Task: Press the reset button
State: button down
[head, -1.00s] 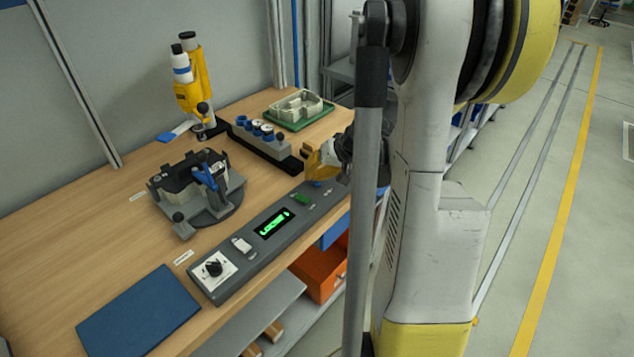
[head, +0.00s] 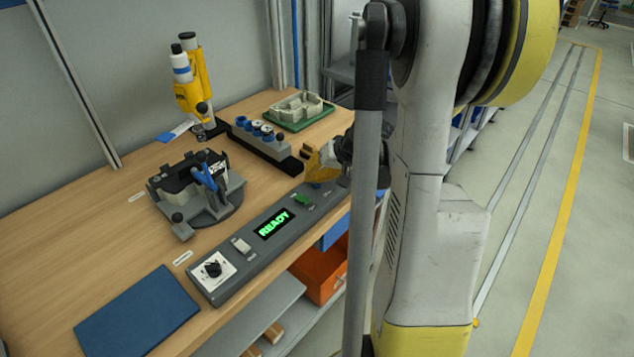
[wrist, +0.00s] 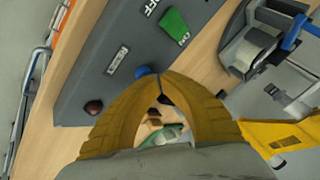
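The control panel (head: 250,250) is a long grey box along the front edge of the bench. Its display (head: 273,224) reads READY in green. In the wrist view a blue button (wrist: 143,71) sits beside a small white label (wrist: 117,61) whose text is too small to be sure of. My gripper (wrist: 160,82) is shut and empty, its yellow fingertips together right at the blue button; contact cannot be told.
A green switch (wrist: 174,25) marked OFF and ON and a dark red button (wrist: 94,107) are close by on the panel. A black knob (head: 212,268) is at its near end. A fixture with a blue lever (head: 206,177) and a peg block (head: 262,140) stand behind.

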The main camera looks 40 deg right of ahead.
jog(key=shift+r+p, duration=0.55)
jog(key=shift+r, duration=0.3)
jog(key=shift+r+p, duration=1.9)
jog(key=shift+r, duration=0.6)
